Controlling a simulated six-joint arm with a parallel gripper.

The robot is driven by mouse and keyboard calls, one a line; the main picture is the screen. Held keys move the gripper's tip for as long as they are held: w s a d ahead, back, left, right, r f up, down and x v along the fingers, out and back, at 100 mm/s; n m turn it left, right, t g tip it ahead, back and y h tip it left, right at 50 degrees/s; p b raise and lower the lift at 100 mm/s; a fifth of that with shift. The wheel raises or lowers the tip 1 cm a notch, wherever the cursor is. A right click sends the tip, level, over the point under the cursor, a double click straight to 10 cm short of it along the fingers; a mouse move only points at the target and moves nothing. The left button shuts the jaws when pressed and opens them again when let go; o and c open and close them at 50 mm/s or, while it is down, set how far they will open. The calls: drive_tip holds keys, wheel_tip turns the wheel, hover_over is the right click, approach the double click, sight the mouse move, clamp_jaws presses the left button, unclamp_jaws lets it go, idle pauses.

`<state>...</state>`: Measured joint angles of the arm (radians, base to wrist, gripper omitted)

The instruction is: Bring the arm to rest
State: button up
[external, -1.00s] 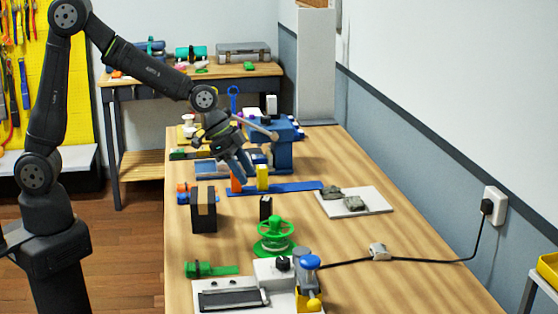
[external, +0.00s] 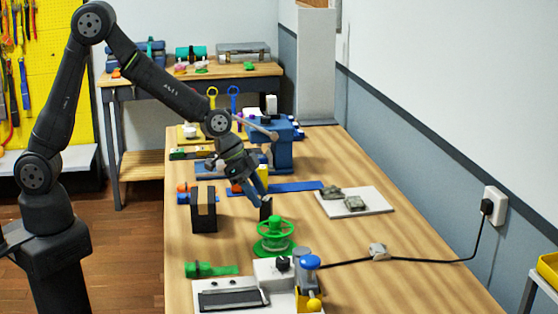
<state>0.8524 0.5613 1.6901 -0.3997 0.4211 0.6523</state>
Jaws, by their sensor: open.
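My gripper (external: 258,196) hangs over the middle of the wooden bench, pointing down and slightly right. Its jaws are open, with the fingertips close to a small black block (external: 266,208); I cannot tell whether they touch it. My arm arches in from the left. The gripper partly covers a yellow block (external: 263,173) behind it and part of a long blue strap (external: 295,187) lying on the bench.
A black box with a tan band (external: 203,211) stands left of the gripper. A green handwheel (external: 275,236) is just in front. A white board with grey pieces (external: 355,202) lies right. A blue vise (external: 283,140) stands behind.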

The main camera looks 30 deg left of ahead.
sight(266, 207)
drive_tip(key=x, duration=0.5)
drive_tip(key=shift+f, duration=0.2)
drive_tip(key=shift+r, duration=0.2)
